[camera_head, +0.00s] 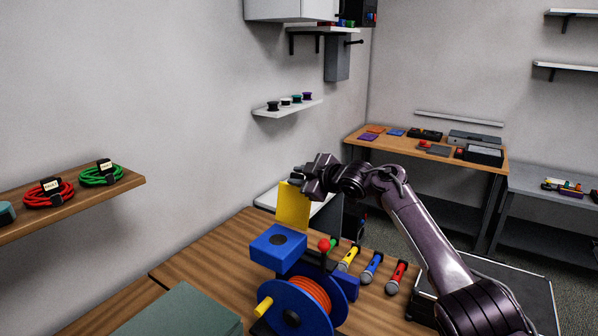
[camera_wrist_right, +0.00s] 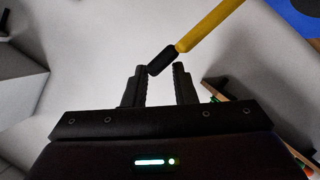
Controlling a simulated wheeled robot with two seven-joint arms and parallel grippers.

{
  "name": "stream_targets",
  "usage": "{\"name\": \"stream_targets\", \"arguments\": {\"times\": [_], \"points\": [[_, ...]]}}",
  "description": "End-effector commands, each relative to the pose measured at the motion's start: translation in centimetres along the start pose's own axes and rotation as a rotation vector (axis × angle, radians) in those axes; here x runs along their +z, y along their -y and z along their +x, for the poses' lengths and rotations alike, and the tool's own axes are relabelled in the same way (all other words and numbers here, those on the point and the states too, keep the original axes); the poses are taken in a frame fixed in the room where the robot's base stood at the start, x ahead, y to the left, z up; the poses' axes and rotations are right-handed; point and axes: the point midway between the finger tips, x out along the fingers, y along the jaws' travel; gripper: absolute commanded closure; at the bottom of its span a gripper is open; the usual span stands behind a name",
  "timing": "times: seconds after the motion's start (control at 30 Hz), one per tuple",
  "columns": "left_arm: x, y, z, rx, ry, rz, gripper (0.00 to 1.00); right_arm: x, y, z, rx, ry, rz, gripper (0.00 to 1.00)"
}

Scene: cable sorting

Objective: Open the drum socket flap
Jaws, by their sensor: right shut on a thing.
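The yellow flap (camera_head: 293,207) stands upright at the back edge of the blue socket box (camera_head: 267,249), whose top shows a dark round socket. The box sits above the blue cable drum (camera_head: 265,293) with orange cable. My right gripper (camera_head: 298,180) is at the flap's top edge, shut on its black tab. In the right wrist view, the flap shows edge-on as a yellow bar (camera_wrist_right: 210,25) ending in the black tab (camera_wrist_right: 163,58) at my right fingertips (camera_wrist_right: 162,75). My left gripper is not in view.
Yellow, blue and red microphones (camera_head: 371,267) lie right of the drum on the wooden table (camera_head: 205,265). A red knob (camera_head: 323,245) rises beside the socket box. A grey-green surface (camera_head: 180,315) is at the front left. A shelf with coiled cables (camera_head: 100,174) is at left.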

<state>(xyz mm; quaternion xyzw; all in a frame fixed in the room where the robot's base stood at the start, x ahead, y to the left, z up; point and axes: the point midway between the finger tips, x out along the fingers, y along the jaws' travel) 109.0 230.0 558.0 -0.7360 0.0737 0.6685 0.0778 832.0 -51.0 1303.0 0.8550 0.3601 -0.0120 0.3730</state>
Motion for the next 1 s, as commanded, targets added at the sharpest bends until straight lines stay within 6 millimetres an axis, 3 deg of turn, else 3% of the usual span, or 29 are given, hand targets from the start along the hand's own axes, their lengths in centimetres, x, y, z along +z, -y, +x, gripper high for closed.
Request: {"name": "stream_targets", "arguments": {"times": [0.03, 0.63, 0.67, 0.7, 1.0], "points": [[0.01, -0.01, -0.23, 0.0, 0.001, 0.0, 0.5, 0.78, 0.52, 0.11, -0.016, 0.015, 0.017, 1.0], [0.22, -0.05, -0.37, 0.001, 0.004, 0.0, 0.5, 1.24, 1.15, 0.28, -0.039, 0.02, 0.049, 1.0], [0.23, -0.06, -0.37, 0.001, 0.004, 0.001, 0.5, 1.24, 1.15, 0.28, -0.039, 0.02, 0.049, 0.72], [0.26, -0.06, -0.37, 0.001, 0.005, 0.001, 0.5, 1.21, 1.12, 0.27, -0.038, 0.019, 0.049, 0.67], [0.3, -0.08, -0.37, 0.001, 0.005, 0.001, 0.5, 0.83, 0.77, 0.17, -0.031, 0.012, 0.047, 0.65]]}}
